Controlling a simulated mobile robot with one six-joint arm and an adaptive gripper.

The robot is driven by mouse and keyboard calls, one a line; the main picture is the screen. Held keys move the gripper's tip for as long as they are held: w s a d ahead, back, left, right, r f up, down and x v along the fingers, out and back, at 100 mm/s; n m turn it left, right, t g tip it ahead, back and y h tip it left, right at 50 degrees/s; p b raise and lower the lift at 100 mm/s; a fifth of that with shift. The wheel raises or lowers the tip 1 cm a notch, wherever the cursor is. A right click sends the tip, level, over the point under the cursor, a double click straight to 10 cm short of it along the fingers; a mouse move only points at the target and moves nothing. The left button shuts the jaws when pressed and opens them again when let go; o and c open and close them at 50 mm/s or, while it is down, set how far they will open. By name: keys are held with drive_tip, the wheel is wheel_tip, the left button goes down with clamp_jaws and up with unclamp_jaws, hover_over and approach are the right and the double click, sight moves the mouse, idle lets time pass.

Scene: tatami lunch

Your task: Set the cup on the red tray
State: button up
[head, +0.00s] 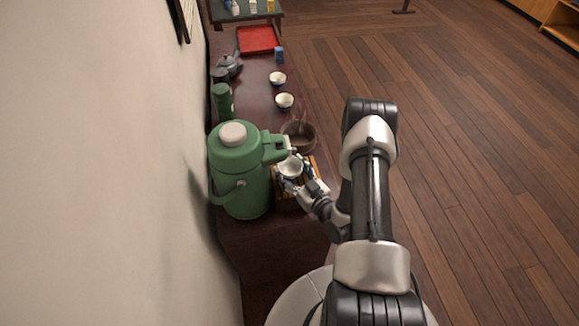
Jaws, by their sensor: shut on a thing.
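A brown bowl (300,135), two cups (284,101) (277,78), a green canister (222,102), a dark teapot (229,66) and a small blue block (279,54) stand along the table.

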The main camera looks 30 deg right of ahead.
drive_tip(key=shift+f, duration=0.15)
drive_tip(key=o, duration=1.2)
drive_tip(key=shift+o, duration=0.2)
